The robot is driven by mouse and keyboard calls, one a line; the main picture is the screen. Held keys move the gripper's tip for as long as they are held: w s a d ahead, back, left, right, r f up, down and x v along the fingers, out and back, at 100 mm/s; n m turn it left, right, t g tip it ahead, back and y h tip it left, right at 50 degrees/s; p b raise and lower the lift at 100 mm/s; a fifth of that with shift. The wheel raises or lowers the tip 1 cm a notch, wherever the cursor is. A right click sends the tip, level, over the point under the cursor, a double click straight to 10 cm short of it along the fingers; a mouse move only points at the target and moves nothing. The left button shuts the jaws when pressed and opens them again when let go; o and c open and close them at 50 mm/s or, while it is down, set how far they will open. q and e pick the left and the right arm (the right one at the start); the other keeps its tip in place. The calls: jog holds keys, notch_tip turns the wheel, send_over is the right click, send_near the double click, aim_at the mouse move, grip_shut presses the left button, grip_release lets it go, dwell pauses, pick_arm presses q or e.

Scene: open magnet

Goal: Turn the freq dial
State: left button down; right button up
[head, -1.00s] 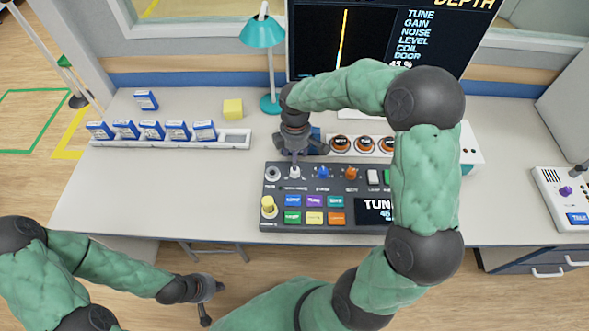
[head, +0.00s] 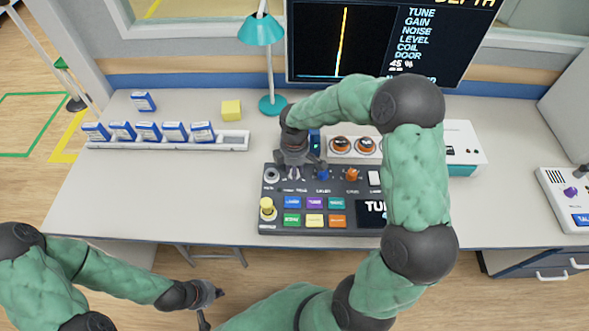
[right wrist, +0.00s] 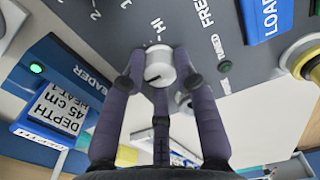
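The freq dial (right wrist: 158,64) is a round white knob on the dark console (head: 350,227). In the right wrist view, "HI" and "FREQ" are printed beside it. My right gripper (head: 295,172) is over it in the head view and mostly hides it. In the right wrist view, the gripper's fingertips (right wrist: 160,62) lie against both sides of the dial with no clear gap, and another finger is below it. My left gripper (head: 212,306) is empty, its fingers spread, in front of the table's front edge.
A teal lamp (head: 262,32), a yellow block (head: 231,108) and a rack of blue-and-white boxes (head: 232,141) stand behind.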

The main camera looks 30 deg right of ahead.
grip_shut()
jog(key=m, duration=0.2)
jog(key=shift+m, duration=1.9)
jog(key=o, duration=0.9)
grip_release()
